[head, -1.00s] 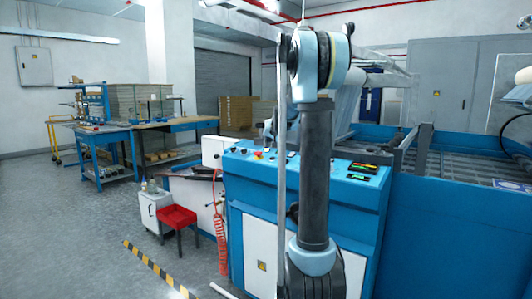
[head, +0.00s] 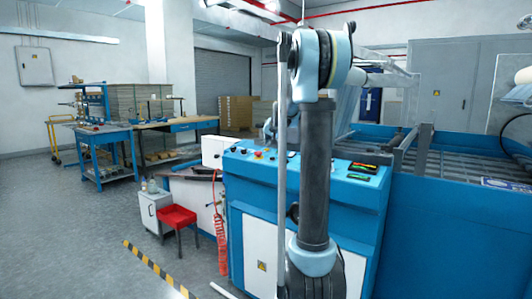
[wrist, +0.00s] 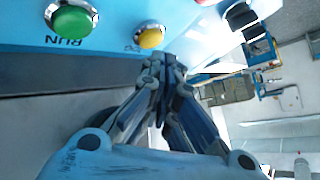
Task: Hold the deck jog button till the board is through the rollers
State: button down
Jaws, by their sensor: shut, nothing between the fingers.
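In the wrist view my gripper (wrist: 165,65) is shut and empty, its fingertips close to the blue control panel (wrist: 110,20). A yellow button (wrist: 150,38) sits just beyond the tips; its label is upside down and partly hidden, and I cannot tell whether the tips touch a button. A green button (wrist: 72,22) marked RUN is to its left. In the head view the gripper is hidden behind my arm, and the panel (head: 233,162) stands behind it. A printed board with a blue border (head: 508,184) lies on the machine bed at the right edge. The rollers are not clearly seen.
A red stool (head: 178,215) and white cabinet (head: 152,208) stand left of the machine. A red coiled hose (head: 221,245) hangs at its front. Blue workbenches (head: 105,135) are at the back left. The floor at left is clear beyond a striped line (head: 155,268).

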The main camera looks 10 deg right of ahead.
jog(key=shift+r, duration=0.2)
jog(key=shift+s+a+r, duration=0.15)
jog(key=shift+r, duration=0.65)
jog(key=shift+s+a+r, duration=0.1)
jog(key=shift+a+r, duration=0.05)
jog(key=shift+r, duration=0.65)
jog(key=shift+s+a+r, duration=0.15)
jog(key=shift+r, duration=0.65)
